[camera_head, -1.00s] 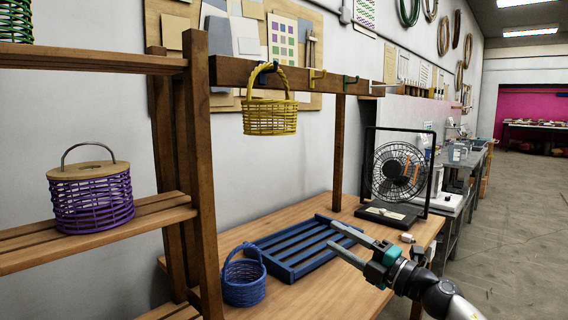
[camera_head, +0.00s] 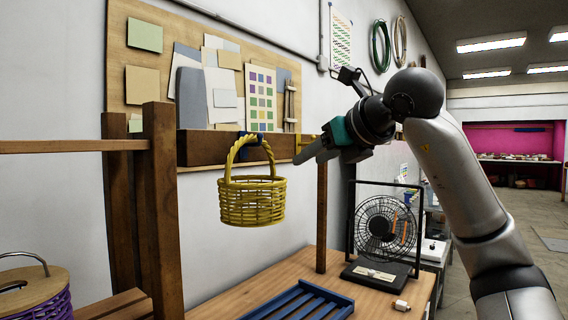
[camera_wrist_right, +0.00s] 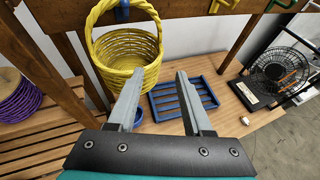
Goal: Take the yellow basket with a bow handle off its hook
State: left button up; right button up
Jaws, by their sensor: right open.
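The yellow basket (camera_head: 252,204) with a bow handle hangs from a blue hook (camera_head: 264,147) on the wooden beam (camera_head: 205,148). In the right wrist view the basket (camera_wrist_right: 122,50) is ahead and left of centre, its handle looped up at the blue hook (camera_wrist_right: 122,10). My right gripper (camera_head: 312,150) is raised at beam height, to the right of the handle, apart from the basket. Its two fingers (camera_wrist_right: 158,84) are spread with nothing between them. One finger overlaps the basket's lower edge in the wrist view. My left gripper is not in view.
A yellow hook (camera_head: 304,140) sits on the beam close to my right gripper. A wooden post (camera_head: 321,220) stands below. A blue slatted tray (camera_head: 300,302) and a fan (camera_head: 384,228) are on the table. A purple basket (camera_wrist_right: 18,97) stands on the left shelf.

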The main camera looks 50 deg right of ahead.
aim_at(279, 178)
jog(key=p+x, duration=0.5)
jog(key=x, duration=0.8)
jog(key=shift+f, duration=0.1)
jog(key=shift+w+d+f, duration=0.1)
jog(key=shift+w+f, duration=0.25)
jog(key=shift+w, duration=0.25)
jog(key=shift+c, duration=0.2)
grip_shut()
jog(key=shift+r+p, duration=0.1)
jog(key=shift+p, duration=0.2)
jog(key=shift+r+p, duration=1.3)
jog(key=shift+r, duration=0.3)
